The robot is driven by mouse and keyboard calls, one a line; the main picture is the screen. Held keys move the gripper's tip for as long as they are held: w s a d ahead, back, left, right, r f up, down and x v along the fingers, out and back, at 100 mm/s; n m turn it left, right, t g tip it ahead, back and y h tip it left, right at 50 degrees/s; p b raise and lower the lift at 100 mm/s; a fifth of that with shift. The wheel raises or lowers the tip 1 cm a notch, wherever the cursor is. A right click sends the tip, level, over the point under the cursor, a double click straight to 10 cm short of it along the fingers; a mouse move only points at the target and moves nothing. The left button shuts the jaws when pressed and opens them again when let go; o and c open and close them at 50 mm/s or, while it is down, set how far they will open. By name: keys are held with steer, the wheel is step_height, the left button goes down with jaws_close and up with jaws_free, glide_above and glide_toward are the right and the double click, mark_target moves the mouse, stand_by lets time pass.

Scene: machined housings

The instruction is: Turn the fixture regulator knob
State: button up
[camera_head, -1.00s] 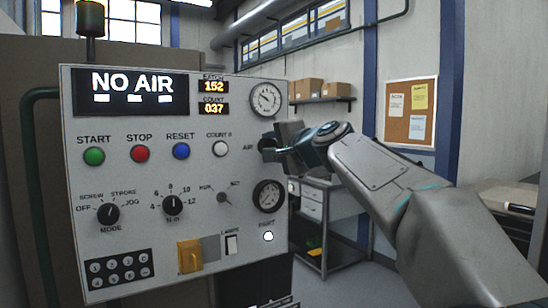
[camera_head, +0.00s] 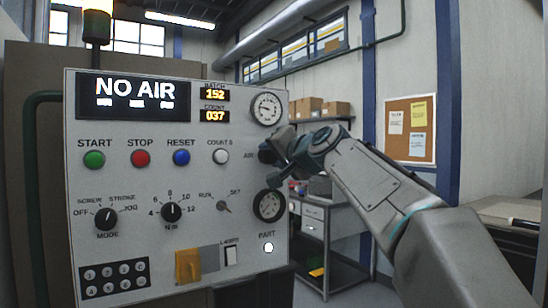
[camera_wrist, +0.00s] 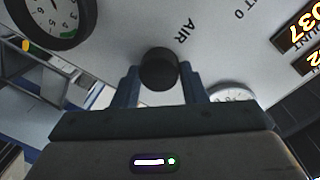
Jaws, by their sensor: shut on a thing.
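The control panel (camera_head: 130,235) faces me on the left, with a lit "NO AIR" display (camera_head: 132,95). The black AIR knob (camera_wrist: 158,68) sits between the two blue fingers of my gripper (camera_wrist: 158,84) in the wrist view, and the gripper is shut on it. In the head view my gripper (camera_head: 275,157) is at the panel's right edge, by the AIR label, and the wrist hides much of the knob. The upper gauge (camera_head: 266,109) is above the knob and the lower gauge (camera_head: 269,205) below it.
START (camera_head: 94,159), STOP (camera_head: 140,158) and RESET (camera_head: 181,157) buttons, a mode dial (camera_head: 105,219) and a torque dial (camera_head: 171,211) are to the left. A yellow switch cover (camera_head: 188,266) is lower down. A metal cart (camera_head: 335,275) stands behind on the right.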

steer(key=shift+f, duration=0.1)
steer(key=o, duration=1)
steer(key=shift+a, duration=0.1)
steer(key=shift+c, duration=0.2)
steer(key=b+v, duration=0.3)
steer(key=v, duration=1)
steer(key=shift+s, duration=0.35)
